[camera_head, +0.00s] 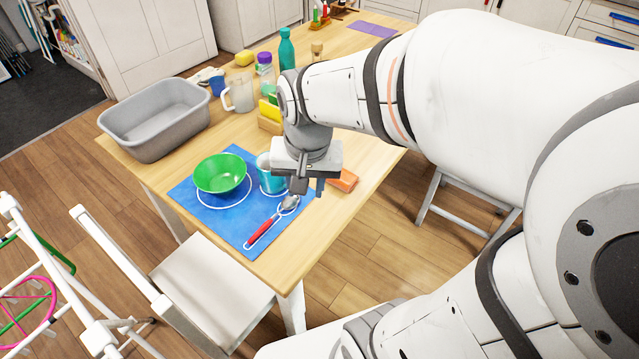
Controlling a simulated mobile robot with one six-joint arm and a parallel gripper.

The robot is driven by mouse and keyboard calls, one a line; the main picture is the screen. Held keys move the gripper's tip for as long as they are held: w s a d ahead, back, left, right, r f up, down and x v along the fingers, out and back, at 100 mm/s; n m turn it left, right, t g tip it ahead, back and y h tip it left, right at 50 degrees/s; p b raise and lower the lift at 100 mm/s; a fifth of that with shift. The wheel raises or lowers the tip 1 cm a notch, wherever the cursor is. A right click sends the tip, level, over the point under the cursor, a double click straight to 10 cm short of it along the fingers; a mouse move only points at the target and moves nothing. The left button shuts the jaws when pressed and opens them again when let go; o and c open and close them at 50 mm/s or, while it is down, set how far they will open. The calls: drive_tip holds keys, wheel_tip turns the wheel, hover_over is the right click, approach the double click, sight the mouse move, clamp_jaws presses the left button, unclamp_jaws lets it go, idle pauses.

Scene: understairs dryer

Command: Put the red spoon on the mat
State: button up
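The red-handled spoon (262,229) with a grey metal bowl lies on the blue mat (240,222), near its right edge and over a white outline. Its bowl end points toward my gripper (308,187). My gripper points down just beyond the bowl end, near the mat's right corner. Its fingers look apart, with nothing seen between them. A green bowl (221,174) sits on the mat inside a white ring. A light blue cup (270,175) stands at the mat's far side, partly hidden by my gripper.
An orange block (343,181) lies right of my gripper. A grey tub (155,118) stands at the table's left edge. A yellow sponge in a holder (269,115), a clear pitcher (240,93) and bottles (287,50) stand behind. A white chair (210,296) is in front.

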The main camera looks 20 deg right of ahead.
drive_tip(key=s+n, duration=0.1)
drive_tip(key=s+d+n, duration=0.1)
drive_tip(key=s, duration=0.1)
drive_tip(key=s+d+r+n+t, duration=0.1)
drive_tip(key=n, duration=0.1)
drive_tip(key=shift+s+d, duration=0.25)
drive_tip(key=shift+s, duration=0.1)
drive_tip(key=p+v, duration=0.2)
drive_tip(key=w+p+v, duration=0.1)
drive_tip(key=p+v, duration=0.2)
drive_tip(key=shift+r, duration=0.2)
idle(0.4)
